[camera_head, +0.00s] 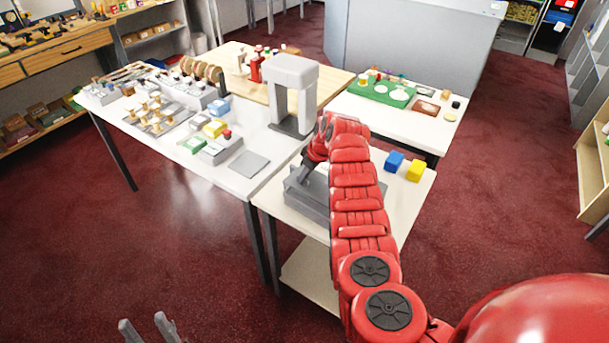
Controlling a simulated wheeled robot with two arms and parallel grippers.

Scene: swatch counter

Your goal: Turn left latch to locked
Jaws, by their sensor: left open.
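A grey case-like box (309,198) sits on the small white side table. The left latch cannot be made out; part of the box is hidden behind my red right arm. My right gripper (302,176) is at the box's upper left part, dark and small, and its fingers are too small and covered to tell open from shut. My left gripper (148,329) shows only as two grey fingertips at the bottom left edge. They are apart with nothing between them, over the floor and far from the box.
A grey arch-shaped stand (290,90) rises behind the box. The long white table (215,175) at left holds several small items. Red floor is clear in front.

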